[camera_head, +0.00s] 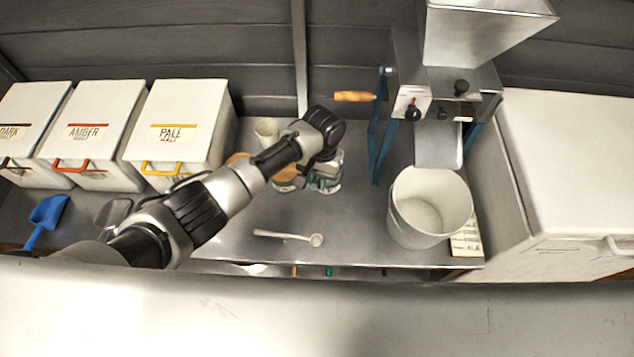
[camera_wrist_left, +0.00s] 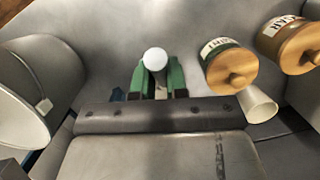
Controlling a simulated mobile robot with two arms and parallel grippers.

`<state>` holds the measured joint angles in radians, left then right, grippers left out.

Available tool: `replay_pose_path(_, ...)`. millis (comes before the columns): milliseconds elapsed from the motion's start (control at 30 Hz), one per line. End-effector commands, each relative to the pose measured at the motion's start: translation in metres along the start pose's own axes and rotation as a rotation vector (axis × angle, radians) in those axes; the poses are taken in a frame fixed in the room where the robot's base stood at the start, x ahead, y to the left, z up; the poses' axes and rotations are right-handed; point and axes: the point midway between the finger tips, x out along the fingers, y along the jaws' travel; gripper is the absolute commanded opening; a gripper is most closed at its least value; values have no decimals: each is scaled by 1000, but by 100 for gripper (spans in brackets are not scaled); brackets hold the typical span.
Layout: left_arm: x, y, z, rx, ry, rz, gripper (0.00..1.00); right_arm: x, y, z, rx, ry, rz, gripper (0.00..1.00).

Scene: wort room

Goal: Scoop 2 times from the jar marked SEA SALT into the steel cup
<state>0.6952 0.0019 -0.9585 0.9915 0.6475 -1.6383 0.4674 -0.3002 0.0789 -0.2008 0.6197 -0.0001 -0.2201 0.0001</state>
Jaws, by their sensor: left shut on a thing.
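My left gripper (camera_head: 325,184) is low over the middle of the table. In the left wrist view its green fingers (camera_wrist_left: 158,80) are shut on a small white round-topped thing (camera_wrist_left: 155,59), which I cannot identify. To the right there are two jars with knobbed wooden lids: a green-labelled jar (camera_wrist_left: 230,70), its words unclear, and a brown jar (camera_wrist_left: 290,45) whose label seems to end in "GAR". A pale tapered cup (camera_wrist_left: 260,105) stands by them; I cannot tell whether it is the steel cup. A pale scoop (camera_head: 290,237) lies near the table's front. My right gripper is out of view.
A large pale bucket (camera_head: 430,205) stands right of the gripper, below a mill (camera_head: 440,85) with a wooden handle (camera_head: 354,97). White bins, including PALE (camera_head: 180,115), stand at the left, with a blue scoop (camera_head: 45,218) before them. The table's front middle is mostly clear.

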Motion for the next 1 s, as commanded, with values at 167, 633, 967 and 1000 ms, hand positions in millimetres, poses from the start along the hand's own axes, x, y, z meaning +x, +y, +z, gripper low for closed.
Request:
replay_pose_path(167,9,0,-7,0,-22,0,0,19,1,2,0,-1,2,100)
replay_pose_path(633,24,-1,-15,2,73,-1,0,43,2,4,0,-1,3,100)
replay_pose_path(967,30,0,6,0,308,1,0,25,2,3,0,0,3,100)
replay_pose_path(1000,31,0,7,1,329,1,0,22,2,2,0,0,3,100)
